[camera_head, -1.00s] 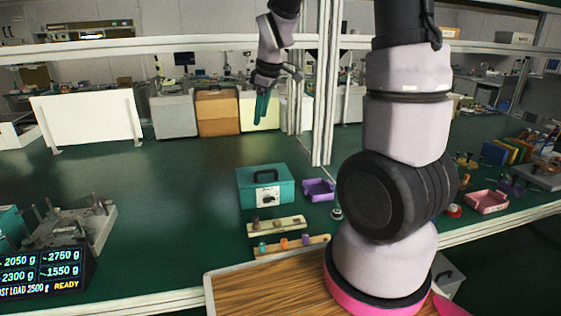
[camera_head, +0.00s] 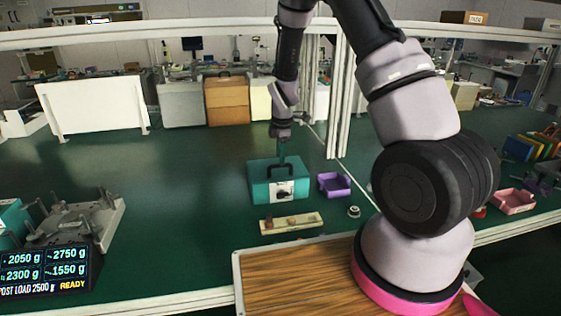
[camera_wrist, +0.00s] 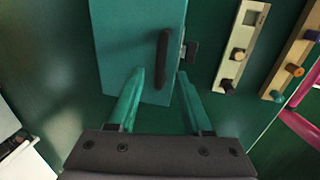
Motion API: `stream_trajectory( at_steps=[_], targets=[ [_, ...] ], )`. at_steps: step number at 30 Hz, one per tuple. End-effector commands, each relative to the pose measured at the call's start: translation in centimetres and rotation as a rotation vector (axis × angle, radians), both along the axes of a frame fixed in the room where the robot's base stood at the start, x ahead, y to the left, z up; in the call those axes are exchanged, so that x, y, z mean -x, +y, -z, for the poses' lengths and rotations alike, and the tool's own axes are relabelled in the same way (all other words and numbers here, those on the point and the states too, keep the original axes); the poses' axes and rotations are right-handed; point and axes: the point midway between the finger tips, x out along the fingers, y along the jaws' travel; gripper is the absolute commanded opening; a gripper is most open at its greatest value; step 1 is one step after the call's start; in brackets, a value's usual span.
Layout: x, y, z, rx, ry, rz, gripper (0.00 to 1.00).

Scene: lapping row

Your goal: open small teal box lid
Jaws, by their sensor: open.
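The small teal box (camera_head: 262,193) stands on the green bench with its lid down. It has a black handle (camera_head: 281,167) on top and a pale latch plate (camera_head: 284,190) on its front. In the wrist view the box (camera_wrist: 122,38) fills the upper middle, with the handle (camera_wrist: 163,58) upright in the picture and a dark latch (camera_wrist: 190,52) at its right edge. My gripper (camera_wrist: 160,75) is open and empty, its teal fingers pointing at the lid. The handle's near end shows between the fingertips; I cannot tell whether they touch. In the head view my gripper (camera_head: 282,155) is just above the lid.
A purple tray (camera_head: 335,186) sits right of the box. A pale strip with pegs (camera_head: 292,223) lies in front. A fixture (camera_head: 85,220) and a lit display (camera_head: 45,272) stand left. Upright posts (camera_head: 345,100) rise behind the tray. Bench left of the box is clear.

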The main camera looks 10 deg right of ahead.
Motion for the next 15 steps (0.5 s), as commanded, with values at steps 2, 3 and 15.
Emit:
stream_trajectory(
  at_steps=[2, 3, 15],
  targets=[
    [-0.2, 0.0, 1.3, 0.001, 0.002, 0.002, 0.5],
    [-0.3, 0.0, 1.7, 0.0, 0.002, 0.002, 0.5],
    [-0.6, 0.0, 2.9, 0.0, -0.001, 0.001, 0.5]
  ],
)
